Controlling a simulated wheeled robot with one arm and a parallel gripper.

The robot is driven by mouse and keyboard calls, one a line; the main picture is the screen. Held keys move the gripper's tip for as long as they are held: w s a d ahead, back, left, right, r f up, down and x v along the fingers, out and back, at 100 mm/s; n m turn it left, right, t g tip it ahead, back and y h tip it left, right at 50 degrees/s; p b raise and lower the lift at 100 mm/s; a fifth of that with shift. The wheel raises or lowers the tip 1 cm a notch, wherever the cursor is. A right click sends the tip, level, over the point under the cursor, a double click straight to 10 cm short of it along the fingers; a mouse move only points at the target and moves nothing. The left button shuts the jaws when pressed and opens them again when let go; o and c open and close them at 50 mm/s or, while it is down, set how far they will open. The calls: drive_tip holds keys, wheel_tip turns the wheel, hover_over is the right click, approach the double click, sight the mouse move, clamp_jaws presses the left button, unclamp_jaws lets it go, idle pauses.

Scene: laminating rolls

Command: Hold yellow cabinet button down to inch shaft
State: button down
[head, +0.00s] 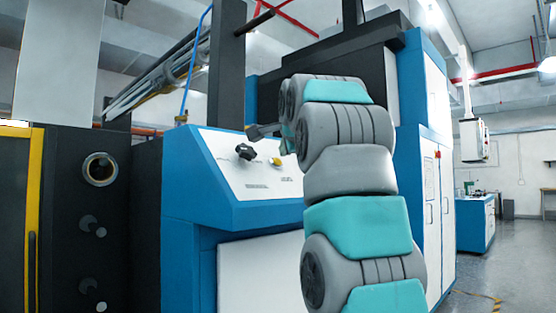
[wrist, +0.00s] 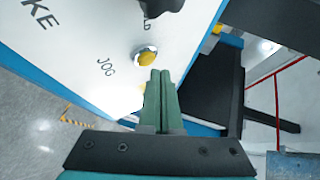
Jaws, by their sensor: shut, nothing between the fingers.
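The yellow button (wrist: 147,57) sits in a pale round collar on the white sloped panel (wrist: 85,45), near the printed word JOG. In the head view the yellow button (head: 276,161) is right of a black knob (head: 245,152) on the blue cabinet's panel. My gripper (wrist: 160,73) is shut and empty, its green fingertips together just below the button in the wrist picture. The button's face shows uncovered. I cannot tell how far the fingertips are from the panel. In the head view my arm hides the panel's right part and most of the gripper.
The blue cabinet (head: 190,195) stands directly in front of me, with a dark upright frame (head: 227,70) above it. A dark machine side with a round opening (head: 100,169) is at left. Open floor (head: 520,240) lies at right, beyond the tall white-doored cabinet (head: 430,190).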

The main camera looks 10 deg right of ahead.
drive_tip(key=shift+r, duration=0.15)
drive_tip(key=s+d+r+p, duration=0.2)
drive_tip(key=s+r, duration=0.1)
drive_tip(key=shift+d+r, duration=0.1)
drive_tip(key=shift+r, duration=0.05)
idle(0.6)
idle(0.7)
